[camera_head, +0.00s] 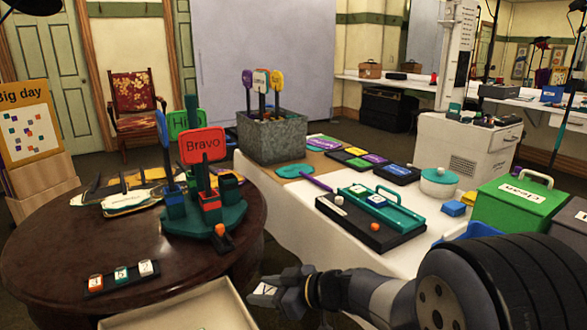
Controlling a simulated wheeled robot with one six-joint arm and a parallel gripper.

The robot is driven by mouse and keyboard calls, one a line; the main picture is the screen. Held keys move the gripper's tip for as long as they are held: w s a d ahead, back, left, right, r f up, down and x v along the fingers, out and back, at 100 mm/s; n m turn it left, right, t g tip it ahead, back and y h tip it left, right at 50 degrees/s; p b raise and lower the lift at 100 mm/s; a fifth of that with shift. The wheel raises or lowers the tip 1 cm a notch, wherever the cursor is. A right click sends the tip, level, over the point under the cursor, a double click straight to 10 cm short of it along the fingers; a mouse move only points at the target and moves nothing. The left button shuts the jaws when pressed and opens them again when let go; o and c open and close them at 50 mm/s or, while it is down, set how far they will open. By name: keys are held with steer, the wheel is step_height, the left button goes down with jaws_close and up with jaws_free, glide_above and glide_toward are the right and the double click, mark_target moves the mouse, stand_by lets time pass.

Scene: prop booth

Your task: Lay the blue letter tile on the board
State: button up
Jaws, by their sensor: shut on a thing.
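My gripper (279,289) is at the bottom centre, shut on a small white-faced letter tile (264,289) with a dark mark. Its fingers hide part of the tile, and I cannot make out any blue on it. The tile is in front of the round table's right edge, above or near an open pale box. A narrow black board (107,284) lies at the front of the round table, left of my gripper. Several letter tiles (121,274) in orange, green and white stand on it in a row.
The dark round table (45,262) also bears a teal stand (203,222) with upright signs. The open pale box (190,318) is below. On the white table are a black tray (378,238) with small blocks, a green "Clean" bin (517,208) and a grey planter (275,137).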

steer(key=w+d+f+m+t+h, duration=0.1)
steer(key=d+f+m+t+h, duration=0.4)
steer(key=d, duration=0.5)
steer(key=d+f+m+t+h, duration=0.3)
steer(key=d+f+m+h, duration=0.45)
steer(key=d, duration=0.35)
step_height(320, 180, up, 18)
steer(key=s+p, duration=0.2)
steer(key=p, duration=2.6)
steer(key=shift+m, duration=0.25)
